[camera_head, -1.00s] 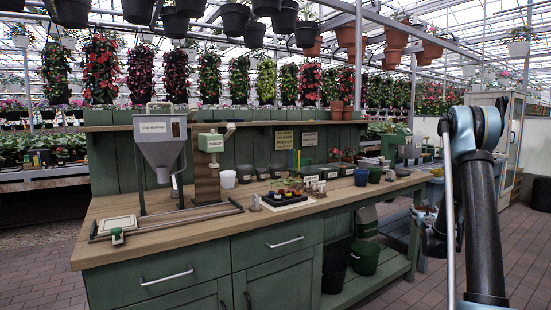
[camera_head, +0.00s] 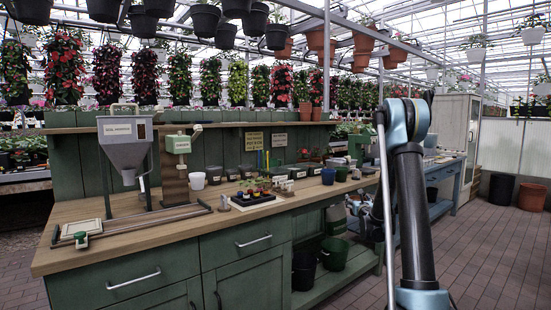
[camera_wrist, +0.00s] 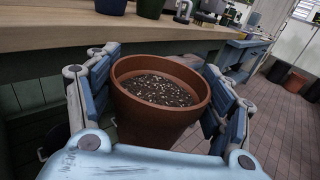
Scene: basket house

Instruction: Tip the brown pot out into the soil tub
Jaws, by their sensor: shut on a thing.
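The brown pot (camera_wrist: 153,125) is upright in the wrist view, with dark, white-flecked soil (camera_wrist: 158,90) inside below its rim. My gripper (camera_wrist: 160,82) is shut around it, with blue jointed fingers on its left and right sides. In the head view my gripper (camera_head: 366,212) is small, at the bench's right end, partly behind my arm; the pot cannot be made out there. I cannot tell which container is the soil tub. A dark tub (camera_head: 501,189) and a brown tub (camera_head: 531,196) stand on the floor at the far right.
The green potting bench (camera_head: 130,250) with a wooden top carries a hopper (camera_head: 125,145), a seedling tray (camera_head: 262,198) and several pots. A dark green bucket (camera_head: 335,253) is on its lower shelf. A blue bench (camera_head: 445,180) stands beyond. Brick floor is open at right.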

